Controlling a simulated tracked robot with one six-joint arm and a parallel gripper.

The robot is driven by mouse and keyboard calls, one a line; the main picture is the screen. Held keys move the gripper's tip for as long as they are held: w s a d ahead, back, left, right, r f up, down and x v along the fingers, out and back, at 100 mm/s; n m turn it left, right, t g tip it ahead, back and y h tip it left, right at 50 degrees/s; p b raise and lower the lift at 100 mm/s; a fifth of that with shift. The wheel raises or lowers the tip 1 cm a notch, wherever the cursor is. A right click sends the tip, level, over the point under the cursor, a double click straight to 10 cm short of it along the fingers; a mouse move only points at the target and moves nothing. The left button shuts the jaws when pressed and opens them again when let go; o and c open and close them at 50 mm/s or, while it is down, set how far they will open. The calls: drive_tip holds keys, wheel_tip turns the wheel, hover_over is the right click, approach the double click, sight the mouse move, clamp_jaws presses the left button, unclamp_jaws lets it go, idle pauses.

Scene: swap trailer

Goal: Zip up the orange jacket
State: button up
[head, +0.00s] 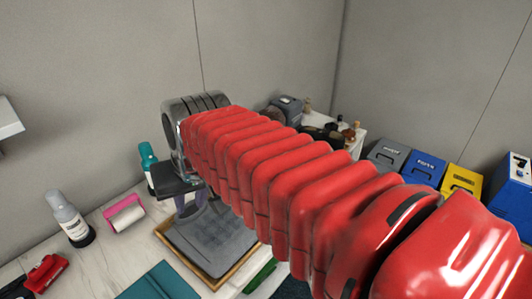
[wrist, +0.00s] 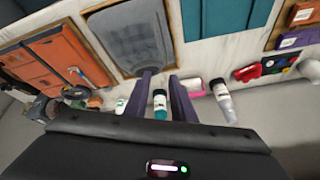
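A teal-capped bottle (wrist: 160,103) appears between the fingers but looks farther off, on the counter. In the head view my gripper (head: 190,207) is partly hidden by my red arm and hangs over a grey pad in a wooden tray (head: 212,282).
A marble counter (head: 115,240) carries a grey bottle (head: 70,220), a pink roller (head: 124,214), a red item (head: 45,272) and a teal board (head: 160,284). Grey, blue and yellow bins (head: 462,181) stand at right. Orange panels (wrist: 50,55) show in the wrist view.

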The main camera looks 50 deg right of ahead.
drive_tip(key=w+d+r+m+g, duration=0.1)
drive_tip(key=w+d+m, duration=0.35)
drive_tip(key=d, duration=0.45)
drive_tip(key=w+d+m, duration=0.3)
drive_tip(key=w+d, duration=0.3)
drive_tip(key=d, duration=0.2)
drive_tip(key=w+d+f+m, duration=0.1)
drive_tip(key=d+f+m, duration=0.1)
drive_tip(key=d, duration=0.9)
drive_tip(key=d+f+m, duration=0.3)
drive_tip(key=d+m, duration=0.1)
drive_tip(key=d, duration=0.7)
drive_tip(key=shift+w+d+f+y, duration=0.15)
drive_tip(key=shift+w+f+y, duration=0.05)
drive_tip(key=shift+w+y, duration=0.2)
drive_tip(key=x, duration=1.3)
drive_tip(key=shift+s+f, duration=0.15)
drive_tip(key=shift+f, duration=0.35)
drive_tip(key=shift+c, duration=0.5)
clamp_jaws()
